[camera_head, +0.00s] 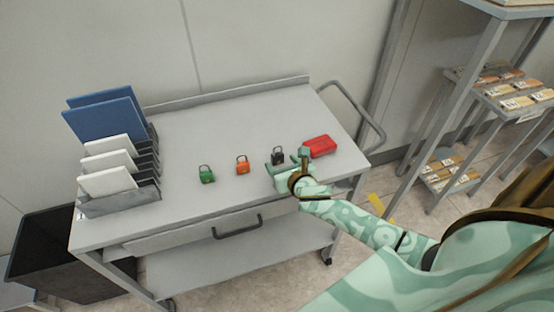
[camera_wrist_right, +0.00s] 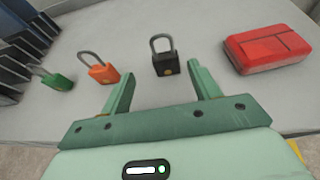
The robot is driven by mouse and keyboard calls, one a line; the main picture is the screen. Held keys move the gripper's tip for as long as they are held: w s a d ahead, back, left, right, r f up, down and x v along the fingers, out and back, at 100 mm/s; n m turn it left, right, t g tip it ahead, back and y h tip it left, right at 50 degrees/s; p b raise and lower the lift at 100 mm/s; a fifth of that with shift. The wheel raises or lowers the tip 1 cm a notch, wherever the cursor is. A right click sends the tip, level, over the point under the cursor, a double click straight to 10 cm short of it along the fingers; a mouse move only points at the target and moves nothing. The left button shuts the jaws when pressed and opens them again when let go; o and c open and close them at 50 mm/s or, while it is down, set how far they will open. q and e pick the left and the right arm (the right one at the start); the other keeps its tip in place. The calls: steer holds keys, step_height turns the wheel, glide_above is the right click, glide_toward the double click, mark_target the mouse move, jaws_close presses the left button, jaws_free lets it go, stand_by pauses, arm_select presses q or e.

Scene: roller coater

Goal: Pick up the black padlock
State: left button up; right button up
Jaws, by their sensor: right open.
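The black padlock (camera_head: 278,158) stands on the grey cart top, with an orange padlock to its left and a red case to its right. In the right wrist view the black padlock (camera_wrist_right: 165,60) stands upright with its shackle up, ahead of and between my fingers. My right gripper (camera_head: 290,158) is close to it at the front right. The same right gripper (camera_wrist_right: 162,78) is open and empty in the wrist view. My left gripper is not in view.
An orange padlock (camera_head: 242,166) and a green padlock (camera_head: 206,174) stand to the left. A red case (camera_head: 320,146) lies to the right. A file rack (camera_head: 120,203) fills the cart's left end. The cart top (camera_head: 220,125) is clear behind the padlocks.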

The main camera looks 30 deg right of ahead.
mark_target(278, 156)
steer(key=x, duration=0.2)
steer(key=b+x, duration=0.1)
steer(key=x, duration=0.1)
steer(key=b+x, duration=0.1)
steer(key=x, duration=0.1)
steer(key=shift+w+d+f, duration=0.1)
steer(key=shift+w+d, duration=0.05)
steer(key=shift+d, duration=0.2)
steer(key=shift+c, duration=0.3)
steer(key=c, duration=1.1)
steer(key=shift+o, duration=0.2)
steer(key=shift+r, duration=0.2)
